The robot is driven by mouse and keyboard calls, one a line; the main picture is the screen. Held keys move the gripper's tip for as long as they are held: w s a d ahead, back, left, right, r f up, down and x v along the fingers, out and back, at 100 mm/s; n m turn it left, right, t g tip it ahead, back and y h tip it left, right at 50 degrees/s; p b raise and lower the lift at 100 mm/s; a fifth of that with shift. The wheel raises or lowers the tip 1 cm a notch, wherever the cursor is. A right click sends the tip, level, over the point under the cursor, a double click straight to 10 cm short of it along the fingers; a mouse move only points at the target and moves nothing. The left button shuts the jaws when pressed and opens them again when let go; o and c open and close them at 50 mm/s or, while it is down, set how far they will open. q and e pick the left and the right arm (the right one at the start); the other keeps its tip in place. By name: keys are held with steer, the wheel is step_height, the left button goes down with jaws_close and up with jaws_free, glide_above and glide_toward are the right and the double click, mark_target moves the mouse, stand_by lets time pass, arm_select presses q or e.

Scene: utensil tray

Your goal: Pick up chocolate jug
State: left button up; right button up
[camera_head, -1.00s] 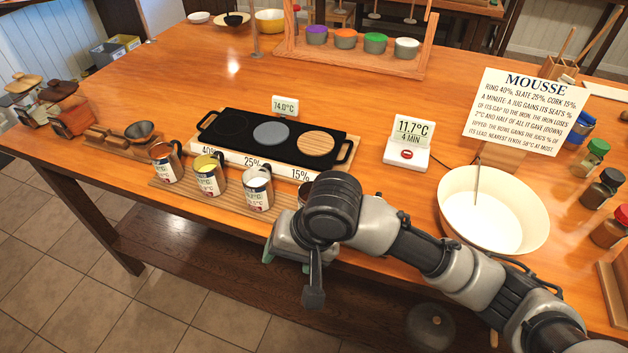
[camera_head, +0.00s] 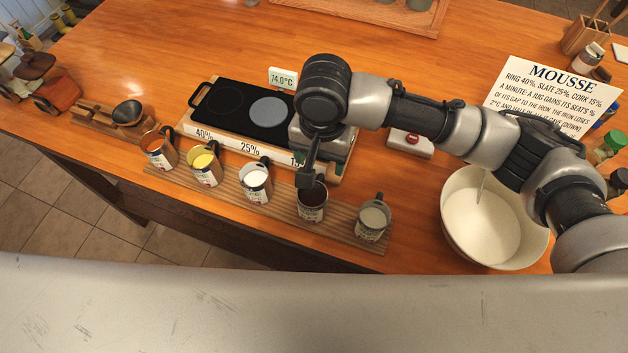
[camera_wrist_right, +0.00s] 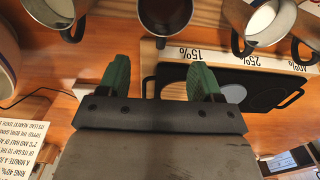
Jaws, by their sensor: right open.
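The chocolate jug (camera_head: 312,203), a metal jug with dark brown content and a pale label, stands upright on the wooden slatted rack, second from the right in the row. It also shows at the top of the right wrist view (camera_wrist_right: 165,14), its dark handle pointing toward my gripper. My right gripper (camera_wrist_right: 160,80) is open and empty, its two green fingers apart on either side of the handle's line and short of the jug's body. My left gripper is not in view.
Jugs with orange-brown, yellow and white (camera_head: 255,180) contents stand left of it, a cream one (camera_head: 372,220) close on its right. The black plate (camera_head: 222,104) lies behind the row. A large white bowl (camera_head: 490,220) and a recipe card (camera_head: 552,92) stand to the right.

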mark_target(319, 177)
steer(key=f, duration=0.1)
steer(key=s+f, duration=0.1)
steer(key=f, duration=0.1)
steer(key=shift+f, duration=0.2)
steer(key=f+p, duration=0.1)
steer(key=f, duration=0.1)
steer(key=f+p, duration=0.1)
steer(key=f, duration=0.2)
steer(key=shift+w+a, duration=0.1)
steer(key=shift+w, duration=0.1)
steer(key=shift+f, duration=0.35)
steer(key=shift+c, duration=0.5)
jaws_close()
